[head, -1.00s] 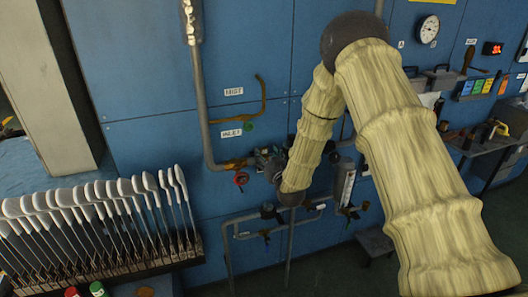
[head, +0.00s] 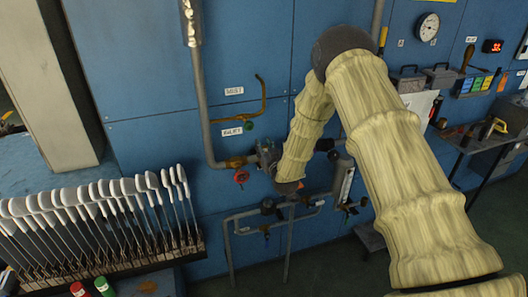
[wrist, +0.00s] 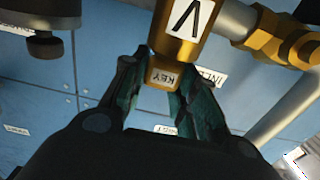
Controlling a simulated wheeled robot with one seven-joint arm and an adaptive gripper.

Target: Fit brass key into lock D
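In the wrist view the brass key (wrist: 163,77), a small block with an upside-down KEY label, sits between the fingertips of my gripper (wrist: 160,80). Both fingers lie against its sides. It meets the end of a brass cylinder (wrist: 182,40) with a white label whose mark looks like a V, possibly an upside-down A. I cannot tell how deep the key sits in it. No label D is readable. In the head view my forearm hides the key and most of my gripper.
Pipes and a red handwheel (head: 241,177) are on the blue panel beside my wrist. A brass pipe fitting (wrist: 275,35) is close on the right in the wrist view, a dark round knob (wrist: 46,45) on the left. A rack of sock boards (head: 95,225) stands at left.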

